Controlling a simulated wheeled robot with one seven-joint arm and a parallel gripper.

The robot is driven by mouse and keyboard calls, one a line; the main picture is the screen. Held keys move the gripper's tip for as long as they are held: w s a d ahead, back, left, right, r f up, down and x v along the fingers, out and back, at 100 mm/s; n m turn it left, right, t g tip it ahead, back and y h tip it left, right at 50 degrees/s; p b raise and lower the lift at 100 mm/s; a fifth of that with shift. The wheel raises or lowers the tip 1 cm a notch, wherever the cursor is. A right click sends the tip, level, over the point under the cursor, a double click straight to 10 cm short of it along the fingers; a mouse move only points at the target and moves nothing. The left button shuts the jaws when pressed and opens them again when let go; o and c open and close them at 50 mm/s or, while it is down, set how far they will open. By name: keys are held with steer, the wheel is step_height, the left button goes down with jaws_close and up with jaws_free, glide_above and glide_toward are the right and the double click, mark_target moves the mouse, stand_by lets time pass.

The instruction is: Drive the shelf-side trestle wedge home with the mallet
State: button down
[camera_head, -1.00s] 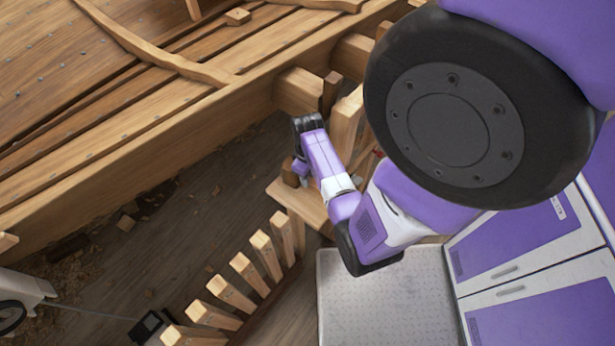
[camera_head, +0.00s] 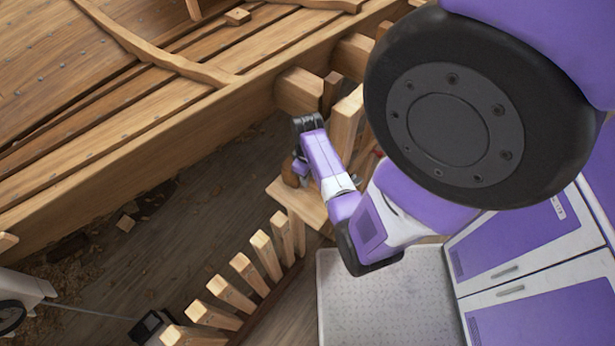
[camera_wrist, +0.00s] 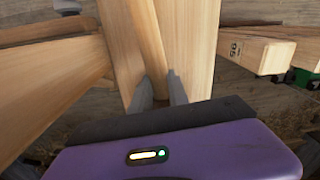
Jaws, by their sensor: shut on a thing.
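My gripper (camera_wrist: 158,88) has its two grey fingers closed on a narrow pale wooden piece (camera_wrist: 149,40), which looks like the mallet's handle. A dark brown wedge-like block (camera_head: 331,92) stands between a beam end and a pale upright post (camera_head: 346,118). Whether it is the shelf-side wedge, and how deep it sits, I cannot tell.
The planked hull (camera_head: 150,150) fills the upper left. A small wooden bench top (camera_head: 310,208) lies below my wrist. A row of pale slats (camera_head: 233,293) stands in front. Purple-fronted cabinets (camera_head: 520,255) are at right. The wrist view shows a timber marked with digits (camera_wrist: 262,52).

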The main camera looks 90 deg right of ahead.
steer(key=shift+r+p, duration=0.7)
steer(key=shift+p, duration=0.15)
stand_by(0.7)
step_height(320, 180, up, 8)
steer(key=p, duration=0.7)
steer(key=c, duration=1.8)
jaws_free()
steer(key=shift+f, duration=0.1)
jaws_close()
